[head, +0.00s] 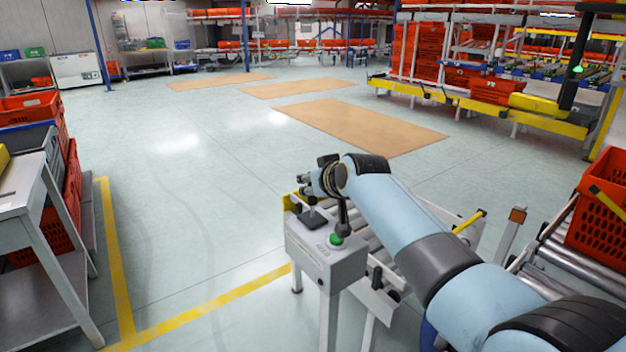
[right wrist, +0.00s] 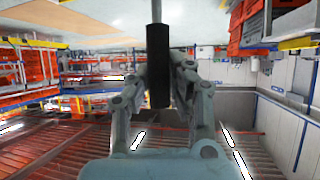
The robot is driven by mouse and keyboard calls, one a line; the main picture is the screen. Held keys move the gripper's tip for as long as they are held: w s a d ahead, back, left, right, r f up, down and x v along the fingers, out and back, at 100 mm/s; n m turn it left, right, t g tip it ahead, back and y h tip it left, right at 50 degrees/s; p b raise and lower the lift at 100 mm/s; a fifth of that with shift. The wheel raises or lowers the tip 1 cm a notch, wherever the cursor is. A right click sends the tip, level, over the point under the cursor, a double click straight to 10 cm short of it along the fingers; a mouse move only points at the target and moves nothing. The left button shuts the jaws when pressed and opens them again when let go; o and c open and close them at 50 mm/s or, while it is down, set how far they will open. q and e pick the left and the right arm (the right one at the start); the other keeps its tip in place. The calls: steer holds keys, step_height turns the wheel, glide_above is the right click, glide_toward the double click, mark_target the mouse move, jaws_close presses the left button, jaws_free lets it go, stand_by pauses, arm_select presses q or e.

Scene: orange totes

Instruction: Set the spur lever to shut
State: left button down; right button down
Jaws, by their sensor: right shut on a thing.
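The spur lever shows in the right wrist view as a black cylindrical grip (right wrist: 158,66) on a thin metal rod, between the fingers of my right gripper (right wrist: 160,92). In the head view my right gripper (head: 308,186) is above the grey control box (head: 322,262), shut on the lever grip. The lever rises from a dark plate (head: 313,221) on the box top, and its grip is largely hidden by the gripper. A green button (head: 336,240) sits on the box's near corner. I cannot tell which end of travel the lever is at. My left gripper is out of view.
Roller conveyors (head: 580,262) and an orange tote (head: 603,205) stand at the right. A grey bench (head: 30,190) and orange totes stand at the left. Yellow floor lines (head: 200,312) run before the box.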

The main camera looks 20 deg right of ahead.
steer(key=shift+d, duration=0.1)
steer(key=c, duration=1.2)
jaws_free()
steer(key=shift+o, duration=0.2)
steer(key=shift+s, duration=0.1)
steer(key=v, duration=1.1)
steer(key=shift+s+r, duration=0.2)
steer(key=shift+s, duration=0.15)
